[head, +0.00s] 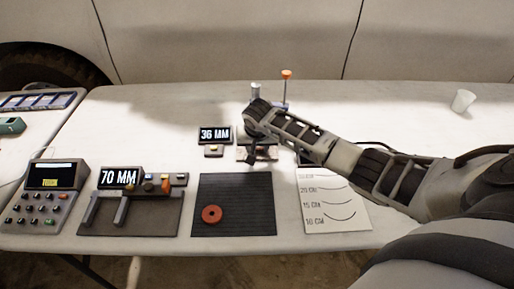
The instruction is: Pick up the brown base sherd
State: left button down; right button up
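A round reddish-brown piece (212,214), which looks like the base sherd, lies flat on the dark ribbed mat (258,222), near its front left. It has a dark spot at its middle. My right gripper (252,157) is farther back and to the right, over a small device behind the mat, apart from the brown piece. Its fingers are small and dark here, and I cannot tell whether they are open or hold anything. My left gripper is out of view.
A 36 MM display (215,134) stands behind the mat. A 70 MM gauge (120,177) and a keypad device (42,197) are to the left. A chart sheet (335,215) lies to the right. A white cup (463,101) stands far right. An orange-topped post (286,74) rises behind my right arm.

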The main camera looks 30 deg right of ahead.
jog(key=c, duration=0.3)
jog(key=shift+r, duration=0.1)
